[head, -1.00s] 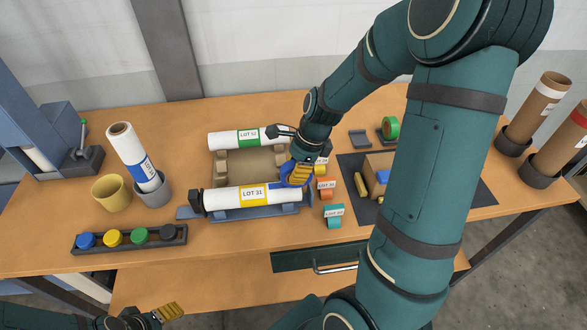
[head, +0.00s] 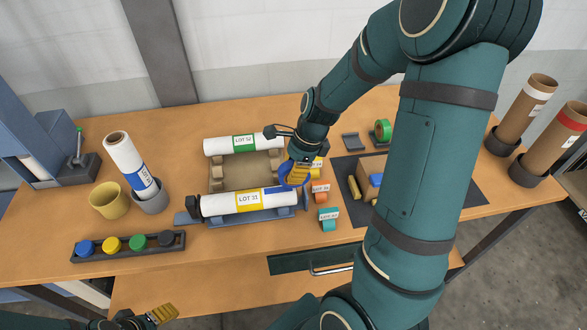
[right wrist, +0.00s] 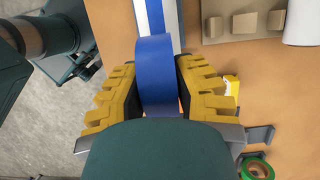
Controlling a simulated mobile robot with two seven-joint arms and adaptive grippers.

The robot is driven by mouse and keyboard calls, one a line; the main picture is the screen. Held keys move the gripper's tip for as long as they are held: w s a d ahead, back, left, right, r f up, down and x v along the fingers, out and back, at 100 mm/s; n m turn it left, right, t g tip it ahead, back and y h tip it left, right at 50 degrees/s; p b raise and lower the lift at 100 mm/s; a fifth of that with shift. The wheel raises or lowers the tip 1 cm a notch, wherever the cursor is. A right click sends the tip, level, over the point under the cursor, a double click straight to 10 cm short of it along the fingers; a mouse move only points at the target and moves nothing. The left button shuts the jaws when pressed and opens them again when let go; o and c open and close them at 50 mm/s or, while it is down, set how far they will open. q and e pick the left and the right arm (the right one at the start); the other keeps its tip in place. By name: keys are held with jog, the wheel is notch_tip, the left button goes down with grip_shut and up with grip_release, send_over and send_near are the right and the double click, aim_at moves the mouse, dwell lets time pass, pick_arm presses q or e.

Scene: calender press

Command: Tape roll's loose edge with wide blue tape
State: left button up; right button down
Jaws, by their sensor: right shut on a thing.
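The white roll marked LOT 31 (head: 222,203), with a yellow label, lies in a blue-grey cradle at the front middle of the bench. My right gripper (head: 294,176) is shut on the wide blue tape (right wrist: 154,70), at the roll's right end. In the right wrist view a blue strip (right wrist: 155,16) runs along the white roll, beyond the tape. Blue also shows on the roll near its right end in the head view. My left gripper (head: 155,316) is at the bottom left, away from the roll; its fingers are too cut off to judge.
A second roll, LOT 52 (head: 222,146), lies behind. A yellow cup (head: 109,201), a roll in a grey holder (head: 151,199) and a rack of coloured caps (head: 128,246) stand left. Small tape rolls (head: 328,221), a dark mat (head: 463,194) and green tape (head: 382,130) are right.

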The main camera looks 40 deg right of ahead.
aim_at(292, 164)
jog(key=shift+r+p, duration=2.2)
pick_arm(q)
notch_tip(292, 164, up, 5)
jog(key=shift+s+a+r, duration=0.1)
jog(key=shift+r, duration=0.05)
jog(key=shift+s, duration=0.1)
pick_arm(e)
jog(key=shift+s+f, duration=0.1)
